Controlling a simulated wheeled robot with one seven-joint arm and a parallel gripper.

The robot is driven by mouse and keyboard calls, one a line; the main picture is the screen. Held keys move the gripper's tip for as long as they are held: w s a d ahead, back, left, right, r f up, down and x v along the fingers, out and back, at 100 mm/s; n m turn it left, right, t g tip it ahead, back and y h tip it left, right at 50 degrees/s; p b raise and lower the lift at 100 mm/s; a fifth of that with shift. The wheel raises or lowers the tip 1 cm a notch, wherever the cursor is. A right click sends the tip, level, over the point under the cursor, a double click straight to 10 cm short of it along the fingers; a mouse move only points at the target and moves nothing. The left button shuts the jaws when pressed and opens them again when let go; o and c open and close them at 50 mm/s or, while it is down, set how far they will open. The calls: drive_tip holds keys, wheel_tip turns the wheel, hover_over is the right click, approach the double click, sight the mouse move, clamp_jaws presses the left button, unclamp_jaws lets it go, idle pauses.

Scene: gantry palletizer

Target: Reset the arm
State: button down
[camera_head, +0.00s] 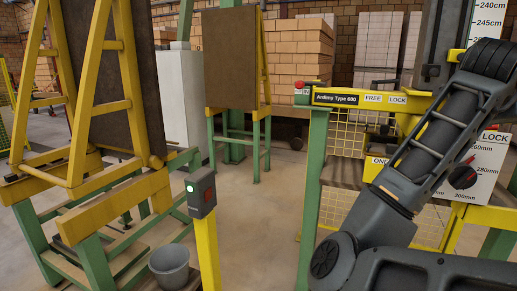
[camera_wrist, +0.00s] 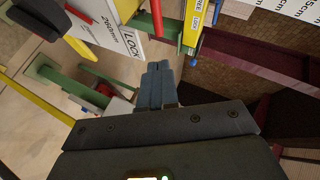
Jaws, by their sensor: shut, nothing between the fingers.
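My gripper (camera_wrist: 157,84) shows in the wrist view at the middle. Its two blue-grey fingers are together, with nothing between them. The fingers point away from the dark wrist body, toward the machine's frame and floor, and touch nothing that I can see. In the head view my dark grey arm fills the right side, folded upward in front of the machine panel. The gripper itself is outside the head view.
A yellow post with a grey button box (camera_head: 201,191) stands at centre left. A grey bucket (camera_head: 171,267) is beside it. The Ardimy Type 600 sign (camera_head: 337,99) and a white scale panel (camera_head: 485,172) are close to my arm. Open floor (camera_head: 262,222) lies between the frames.

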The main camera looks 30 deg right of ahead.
drive_tip(key=w+a+f+n+t+h, duration=0.1)
drive_tip(key=w+a+f+n+t, duration=0.45)
drive_tip(key=a+f+n, duration=0.35)
drive_tip(key=w+a+f+n+t, duration=0.5)
drive_tip(key=a+f+n+t, duration=0.1)
drive_tip(key=n, duration=0.5)
drive_tip(key=s+a+f+n+t+y, duration=0.1)
drive_tip(key=a+f+n+t+y, duration=0.2)
drive_tip(key=a+f+n, duration=0.35)
drive_tip(key=s+a+f+n+y, duration=0.1)
drive_tip(key=s+a+f+y, duration=0.15)
drive_tip(key=a, duration=0.25)
drive_tip(key=s+a+f+n+y, duration=0.1)
drive_tip(key=s+a+f+y, duration=0.1)
drive_tip(key=a+f, duration=0.25)
drive_tip(key=s+a+f+n+y, duration=0.1)
drive_tip(key=s+a+y, duration=0.2)
drive_tip(key=s+a, duration=0.5)
drive_tip(key=s+a+f+n+y+b, duration=0.1)
drive_tip(key=s+a+f+n+y, duration=0.1)
drive_tip(key=s+a, duration=0.7)
drive_tip(key=s+y, duration=0.1)
drive_tip(key=s, duration=0.2)
drive_tip(key=shift+s+f+y, duration=0.2)
drive_tip(key=shift+s+y, duration=0.1)
drive_tip(key=shift+y, duration=0.05)
